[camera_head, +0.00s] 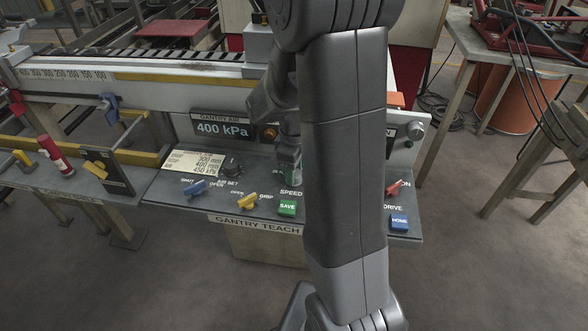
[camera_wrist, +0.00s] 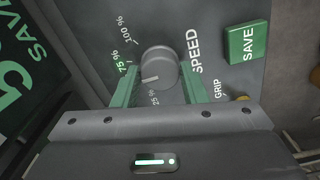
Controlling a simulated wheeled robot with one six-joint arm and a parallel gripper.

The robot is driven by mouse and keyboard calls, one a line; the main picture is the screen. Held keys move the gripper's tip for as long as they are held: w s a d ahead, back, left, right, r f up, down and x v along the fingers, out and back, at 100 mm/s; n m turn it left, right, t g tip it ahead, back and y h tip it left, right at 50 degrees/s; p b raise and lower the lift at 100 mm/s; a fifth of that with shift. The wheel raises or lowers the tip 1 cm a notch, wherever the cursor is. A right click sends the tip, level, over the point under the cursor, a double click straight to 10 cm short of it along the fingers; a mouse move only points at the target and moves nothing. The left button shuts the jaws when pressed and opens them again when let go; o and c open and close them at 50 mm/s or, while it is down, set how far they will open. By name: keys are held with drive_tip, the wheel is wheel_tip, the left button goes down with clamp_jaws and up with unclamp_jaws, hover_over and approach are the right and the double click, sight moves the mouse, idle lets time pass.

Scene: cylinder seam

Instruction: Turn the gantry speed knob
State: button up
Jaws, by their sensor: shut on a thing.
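The gantry speed knob (camera_wrist: 161,66) is a round grey knob beside the word SPEED in the wrist view. My gripper (camera_wrist: 159,75) has a green finger on each side of it and is shut on it. The knob's pale pointer mark faces left in that view, near the 25 % and 75 % labels; the 75 % label looks green, the 100 % label white. In the head view my gripper (camera_head: 288,166) is down at the gantry teach panel (camera_head: 255,222), above SPEED, and the knob is hidden behind it.
A green SAVE button (camera_head: 287,208) lies just below SPEED. A yellow switch (camera_head: 247,201), a blue switch (camera_head: 195,188), a black knob (camera_head: 232,167) and a blue HOME button (camera_head: 399,222) are nearby. The display (camera_head: 223,129) reads 400 kPa.

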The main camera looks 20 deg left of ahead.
drive_tip(key=shift+n, duration=1.6)
drive_tip(key=o, duration=1)
wheel_tip(320, 180, up, 14)
drive_tip(key=shift+f, duration=0.1)
